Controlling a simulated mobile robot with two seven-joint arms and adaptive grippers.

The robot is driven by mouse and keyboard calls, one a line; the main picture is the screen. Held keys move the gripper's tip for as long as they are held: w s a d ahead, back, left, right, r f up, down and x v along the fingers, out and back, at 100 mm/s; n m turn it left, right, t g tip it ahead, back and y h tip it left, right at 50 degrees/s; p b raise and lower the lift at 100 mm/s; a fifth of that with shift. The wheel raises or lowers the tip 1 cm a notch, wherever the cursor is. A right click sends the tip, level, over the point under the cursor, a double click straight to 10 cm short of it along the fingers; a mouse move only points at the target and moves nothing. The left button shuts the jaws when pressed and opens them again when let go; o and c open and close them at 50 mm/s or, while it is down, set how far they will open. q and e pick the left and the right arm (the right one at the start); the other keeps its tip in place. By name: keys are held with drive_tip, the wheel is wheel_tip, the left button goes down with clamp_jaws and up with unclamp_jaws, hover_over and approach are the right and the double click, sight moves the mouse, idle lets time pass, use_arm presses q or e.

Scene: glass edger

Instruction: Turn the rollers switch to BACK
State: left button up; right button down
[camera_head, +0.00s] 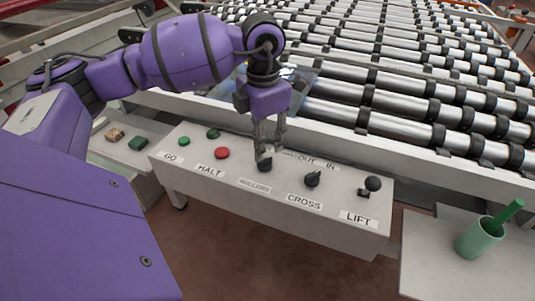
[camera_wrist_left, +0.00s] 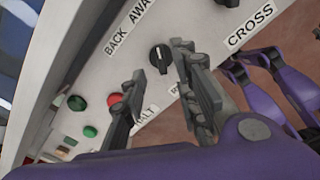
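The rollers switch is a black rotary knob (camera_head: 265,165) above the ROLLERS label on the sloped grey panel (camera_head: 225,183). My left gripper (camera_head: 265,152) points down at it, fingers apart, and partly hides it and the lettering behind. In the left wrist view the knob (camera_wrist_left: 160,59) shows a pale pointer line on its face, with the words BACK (camera_wrist_left: 117,43) and AWAY (camera_wrist_left: 140,10) beyond it. The fingertips (camera_wrist_left: 160,64) are open on either side of the knob's near side; I cannot tell whether they touch it. The right gripper is not in view.
Left of the knob are a red HALT button (camera_head: 222,153) and a green GO button (camera_head: 184,141). Right of it are the CROSS knob (camera_head: 312,179) and LIFT lever (camera_head: 372,185). A roller conveyor (camera_head: 400,90) lies behind. A green cup (camera_head: 478,240) stands at right.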

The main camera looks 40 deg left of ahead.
sight(265, 163)
use_arm(q)
drive_tip(key=shift+f, duration=2.3)
drive_tip(key=shift+d, duration=0.1)
drive_tip(key=shift+c, duration=0.5)
clamp_jaws()
